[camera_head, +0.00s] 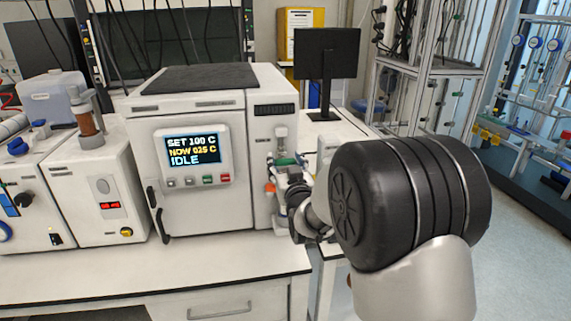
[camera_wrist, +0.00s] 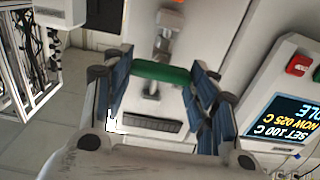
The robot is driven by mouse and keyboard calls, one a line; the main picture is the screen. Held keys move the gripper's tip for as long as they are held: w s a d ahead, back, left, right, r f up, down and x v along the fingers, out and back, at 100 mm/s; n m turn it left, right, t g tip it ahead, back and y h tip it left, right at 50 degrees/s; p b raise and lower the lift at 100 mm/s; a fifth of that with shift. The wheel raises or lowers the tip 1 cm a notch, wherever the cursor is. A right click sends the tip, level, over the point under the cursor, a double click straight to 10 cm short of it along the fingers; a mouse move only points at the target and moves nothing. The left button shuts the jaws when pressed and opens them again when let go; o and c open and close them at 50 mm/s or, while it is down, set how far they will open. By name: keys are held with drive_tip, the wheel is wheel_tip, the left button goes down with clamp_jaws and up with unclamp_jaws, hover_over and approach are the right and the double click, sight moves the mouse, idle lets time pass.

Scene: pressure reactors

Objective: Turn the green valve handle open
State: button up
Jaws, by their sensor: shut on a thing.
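The green valve handle (camera_wrist: 162,72) shows in the wrist view as a short green bar, on a fitting on the side of the white reactor cabinet (camera_head: 245,130). My gripper (camera_wrist: 160,82) has its blue-padded fingers on both ends of the bar and is shut on it. In the head view my gripper (camera_head: 290,178) is beside the cabinet's right side, and a bit of the green handle (camera_head: 287,161) shows just above it. My arm hides part of this area.
The reactor's screen (camera_head: 193,150) reads SET 100 C, NOW 025 C, IDLE. A white unit with a red display (camera_head: 110,205) stands to its left. A black monitor (camera_head: 326,55) stands behind on a white bench. The bench front (camera_head: 150,275) is clear.

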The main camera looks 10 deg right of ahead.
drive_tip(key=shift+n, duration=0.3)
drive_tip(key=n, duration=0.3)
drive_tip(key=shift+a+n+b, duration=0.1)
drive_tip(key=shift+n+b, duration=0.2)
drive_tip(key=shift+b, duration=0.1)
drive_tip(key=n, duration=0.4)
drive_tip(key=shift+a+n, duration=0.1)
drive_tip(key=shift+n, duration=0.2)
drive_tip(key=n, duration=0.4)
drive_tip(key=shift+n, duration=2.5)
